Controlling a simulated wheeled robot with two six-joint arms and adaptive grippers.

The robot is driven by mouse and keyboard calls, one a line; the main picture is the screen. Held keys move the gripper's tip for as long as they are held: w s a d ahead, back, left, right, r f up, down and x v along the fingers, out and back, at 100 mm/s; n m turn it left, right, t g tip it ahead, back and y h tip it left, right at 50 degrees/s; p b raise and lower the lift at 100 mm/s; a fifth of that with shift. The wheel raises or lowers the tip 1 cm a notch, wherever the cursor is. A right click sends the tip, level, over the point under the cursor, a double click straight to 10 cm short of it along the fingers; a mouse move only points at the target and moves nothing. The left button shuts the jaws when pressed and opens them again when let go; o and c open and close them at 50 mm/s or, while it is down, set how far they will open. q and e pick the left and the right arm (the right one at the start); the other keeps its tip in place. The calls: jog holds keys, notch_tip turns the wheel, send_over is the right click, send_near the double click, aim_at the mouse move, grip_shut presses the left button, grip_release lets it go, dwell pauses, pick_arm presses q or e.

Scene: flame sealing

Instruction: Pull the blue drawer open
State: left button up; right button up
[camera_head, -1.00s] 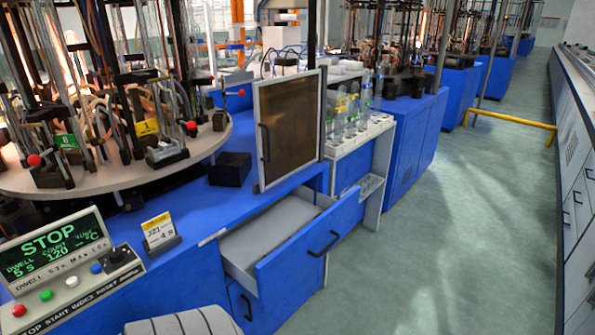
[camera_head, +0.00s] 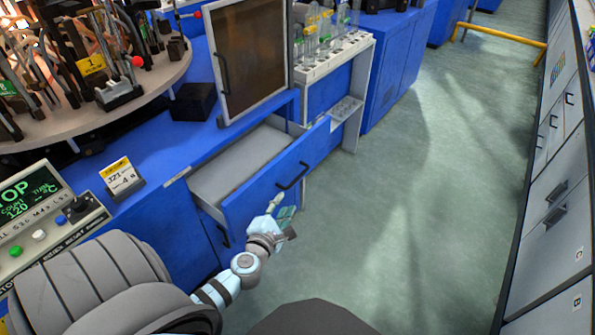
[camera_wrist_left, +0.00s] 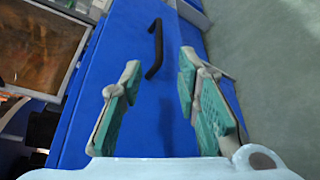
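The blue drawer (camera_head: 250,201) under the bench stands pulled out, its pale inner tray showing from above. Its black bar handle (camera_head: 293,177) is on the front panel. My left gripper (camera_head: 281,207) is in front of that panel, just below the handle in the head view. In the left wrist view my left gripper (camera_wrist_left: 160,68) is open and empty, its green-padded fingers spread apart. There the handle (camera_wrist_left: 155,48) appears ahead, in the gap between the fingertips, and does not look gripped. My right gripper is not in view.
A framed dark panel (camera_head: 250,55) stands above the drawer. A rack of glassware (camera_head: 330,55) is to its right. A round carousel table (camera_head: 150,80) and control box (camera_head: 40,215) are at left. The green floor (camera_head: 420,200) in front is clear.

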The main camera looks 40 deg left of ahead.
aim_at(296, 181)
pick_arm(q)
jog(key=b+x, duration=0.4)
jog(key=x, duration=0.9)
jog(key=shift+d+b, duration=0.1)
jog(key=shift+b, duration=0.25)
jog(key=shift+w+a+f, duration=0.1)
jog(key=shift+w+a, duration=0.15)
jog(key=shift+w, duration=0.35)
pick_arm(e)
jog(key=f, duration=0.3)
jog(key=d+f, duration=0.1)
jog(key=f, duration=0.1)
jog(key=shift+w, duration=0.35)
